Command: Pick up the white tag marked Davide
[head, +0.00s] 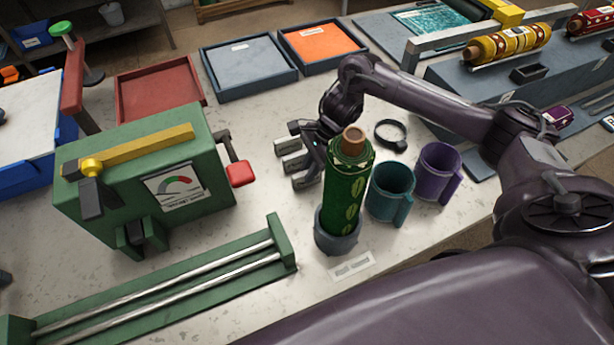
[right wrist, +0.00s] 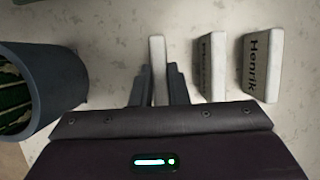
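My right gripper (head: 304,158) is low over the table, just left of the green patterned roll. In the right wrist view its two dark fingers (right wrist: 159,88) flank a narrow white tag (right wrist: 158,52), one on each side, with no clear gap. Only this tag's thin edge shows, so its name cannot be read. To its right stand a second white tag (right wrist: 218,65), its lettering too slanted to read, and a third tag marked Henrik (right wrist: 262,65). In the head view the tags (head: 288,146) show as pale blocks beside the fingers. My left gripper is out of view.
The green roll (head: 347,190) stands in a grey cup (head: 338,238) close to the gripper. A teal mug (head: 388,195), a purple mug (head: 436,175) and a black ring (head: 391,135) are right of it. A green machine (head: 145,195) with a red-ended handle stands left.

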